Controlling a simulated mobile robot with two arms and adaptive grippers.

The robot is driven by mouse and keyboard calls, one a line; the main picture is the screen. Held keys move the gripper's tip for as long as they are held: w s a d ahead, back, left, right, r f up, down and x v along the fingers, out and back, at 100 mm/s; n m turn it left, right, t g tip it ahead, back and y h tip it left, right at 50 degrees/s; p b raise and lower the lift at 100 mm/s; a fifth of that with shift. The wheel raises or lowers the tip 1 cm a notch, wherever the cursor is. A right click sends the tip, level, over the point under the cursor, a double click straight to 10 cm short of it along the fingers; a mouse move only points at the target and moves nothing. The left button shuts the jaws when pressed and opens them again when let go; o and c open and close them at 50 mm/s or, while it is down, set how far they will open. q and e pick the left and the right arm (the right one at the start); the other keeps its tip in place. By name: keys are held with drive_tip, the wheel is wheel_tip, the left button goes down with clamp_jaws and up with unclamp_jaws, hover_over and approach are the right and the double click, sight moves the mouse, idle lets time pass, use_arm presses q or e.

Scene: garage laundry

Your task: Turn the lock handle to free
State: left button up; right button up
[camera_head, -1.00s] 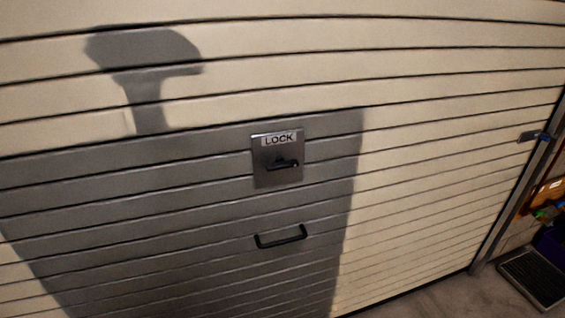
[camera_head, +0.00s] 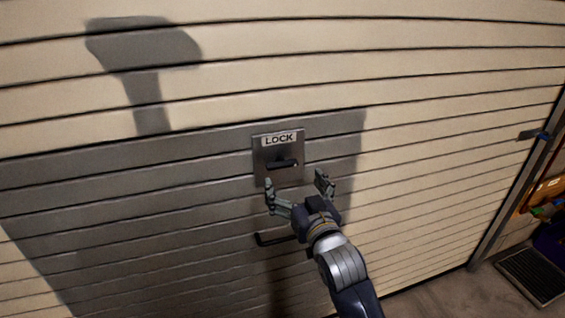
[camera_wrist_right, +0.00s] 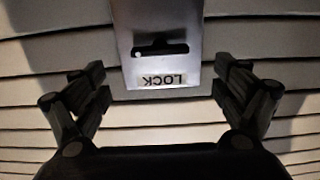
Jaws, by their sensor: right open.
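The lock handle (camera_head: 281,163) is a short dark lever lying about level on a grey metal plate (camera_head: 262,150) marked LOCK, fixed to the cream slatted garage door. In the right wrist view the plate shows upside down, with the lock handle (camera_wrist_right: 160,48) above the label. My right gripper (camera_head: 297,184) is open and empty just below the plate in the head view. In the right wrist view its two fingers (camera_wrist_right: 165,90) stand wide apart on either side of the plate, not touching the handle. My left gripper is not in view.
A black pull handle (camera_head: 272,239) sits on the door below the plate, partly hidden by my right arm. At the right are the door's side rail with a blue-tipped latch (camera_head: 541,136), a dark mat (camera_head: 535,274) and shelved items. My shadow falls on the door.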

sight(284, 165)
drive_tip(key=p+x, duration=0.1)
drive_tip(key=x, duration=0.8)
drive_tip(key=shift+w+a, duration=0.1)
drive_tip(key=shift+w, duration=0.05)
drive_tip(key=c, duration=1.1)
